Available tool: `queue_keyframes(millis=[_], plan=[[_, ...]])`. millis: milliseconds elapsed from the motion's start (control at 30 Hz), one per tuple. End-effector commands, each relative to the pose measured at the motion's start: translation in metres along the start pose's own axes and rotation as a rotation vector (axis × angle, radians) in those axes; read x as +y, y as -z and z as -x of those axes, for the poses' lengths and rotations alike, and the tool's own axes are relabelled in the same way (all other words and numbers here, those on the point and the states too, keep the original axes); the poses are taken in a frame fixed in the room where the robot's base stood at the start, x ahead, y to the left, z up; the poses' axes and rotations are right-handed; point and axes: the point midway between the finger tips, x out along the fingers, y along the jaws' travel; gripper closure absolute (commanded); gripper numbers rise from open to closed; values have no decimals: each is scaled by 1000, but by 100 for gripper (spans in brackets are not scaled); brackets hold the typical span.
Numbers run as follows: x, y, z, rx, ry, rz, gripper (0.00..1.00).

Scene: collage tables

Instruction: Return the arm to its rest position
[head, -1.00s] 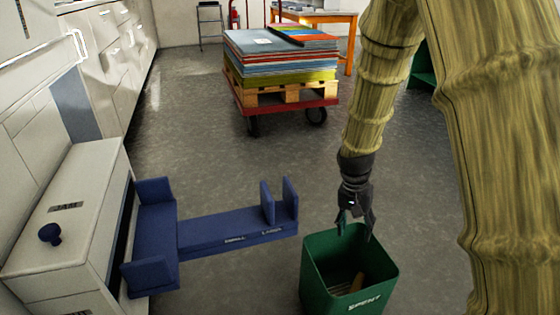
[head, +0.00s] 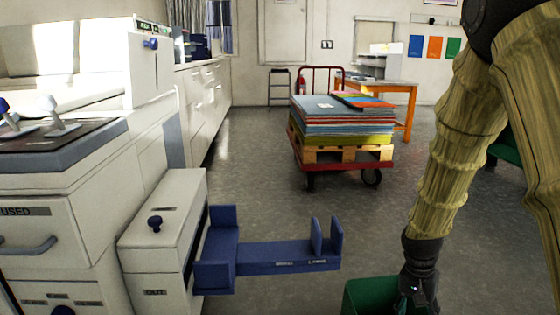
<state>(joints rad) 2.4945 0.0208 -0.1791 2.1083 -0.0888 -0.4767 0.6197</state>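My arm, in a yellowish ribbed sleeve, hangs down at the right of the head view. My gripper (head: 420,296) is at its lower end, dark and pointing down, over the green bin (head: 365,295). The bin is cut off by the bottom edge, so its inside does not show. The gripper's fingers are small and partly cut off, and I cannot tell whether they are open or shut.
A blue tray (head: 285,257) juts from the white machine (head: 165,215) at left, left of my gripper. A red cart (head: 345,172) with stacked coloured sheets (head: 345,122) stands behind. An orange table (head: 408,100) is at the back. Grey floor between is clear.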

Motion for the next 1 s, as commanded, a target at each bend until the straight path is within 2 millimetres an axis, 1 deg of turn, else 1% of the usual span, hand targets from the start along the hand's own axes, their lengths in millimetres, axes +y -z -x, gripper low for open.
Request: queue_keyframes(millis=[33, 367, 567, 667, 767, 900, 1000], plan=[[0, -3, -8, -2, 1, 9, 46], [0, -21, -51, -3, 15, 73, 46], [-4, -41, -88, -2, 28, 137, 46], [-4, -58, -115, -3, 37, 184, 46], [-3, -80, -146, -1, 50, 241, 46], [1, -114, -185, 4, 70, 319, 46], [6, -139, -211, 8, 84, 374, 46]])
